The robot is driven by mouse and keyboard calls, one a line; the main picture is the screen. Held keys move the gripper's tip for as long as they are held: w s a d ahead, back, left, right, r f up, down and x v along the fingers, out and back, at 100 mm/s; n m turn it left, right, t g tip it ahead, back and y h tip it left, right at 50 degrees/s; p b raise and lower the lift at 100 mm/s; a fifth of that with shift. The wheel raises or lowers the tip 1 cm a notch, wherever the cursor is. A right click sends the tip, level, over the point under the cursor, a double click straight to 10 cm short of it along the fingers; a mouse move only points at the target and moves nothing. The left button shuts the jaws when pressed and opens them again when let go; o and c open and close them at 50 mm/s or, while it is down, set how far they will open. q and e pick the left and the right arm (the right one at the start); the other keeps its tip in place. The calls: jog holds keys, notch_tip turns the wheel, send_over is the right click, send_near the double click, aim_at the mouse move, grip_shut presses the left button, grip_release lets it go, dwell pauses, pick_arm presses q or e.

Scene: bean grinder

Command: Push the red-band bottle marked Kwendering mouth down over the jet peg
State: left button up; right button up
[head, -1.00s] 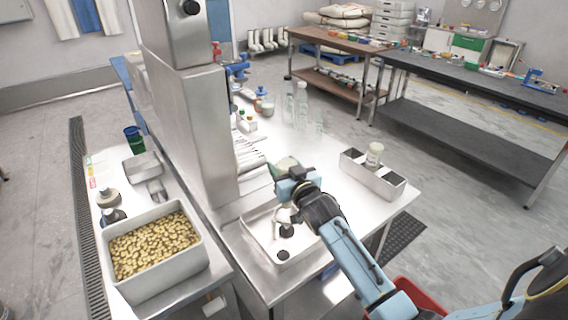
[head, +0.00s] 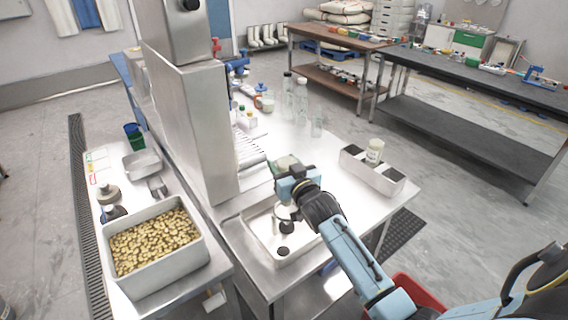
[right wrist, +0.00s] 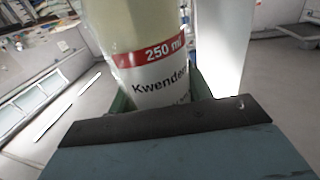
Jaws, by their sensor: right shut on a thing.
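The red-band bottle (right wrist: 155,60) fills the right wrist view, with "250 ml" on its red band and part of the name, "Kwende", below it. My right gripper (right wrist: 165,105) is shut around it. In the head view the bottle (head: 286,162) is a small pale shape at the tip of my right gripper (head: 284,176), above the back of a shallow metal tray. Dark upright pegs stand in the tray, one nearer the gripper (head: 285,227) and one nearer the front (head: 284,252). I cannot tell which is the jet one. The bottle's mouth is hidden. My left gripper is not in view.
The metal tray (head: 258,243) sits beside a tall steel machine (head: 200,130). Clear bottles (head: 302,95) stand behind. A bin of beans (head: 155,243) is at the left.

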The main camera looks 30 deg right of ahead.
jog(key=shift+f, duration=0.15)
jog(key=shift+f+b, duration=0.8)
jog(key=shift+f, duration=0.25)
dwell(0.5)
jog(key=shift+f+b, duration=0.8)
jog(key=shift+f, duration=0.35)
jog(key=shift+f, duration=0.15)
jog(key=shift+f+b, duration=0.8)
jog(key=shift+f, duration=0.15)
jog(key=shift+f, duration=0.25)
jog(key=shift+f+b, duration=0.8)
jog(key=shift+f, duration=0.05)
jog(key=shift+f, duration=0.1)
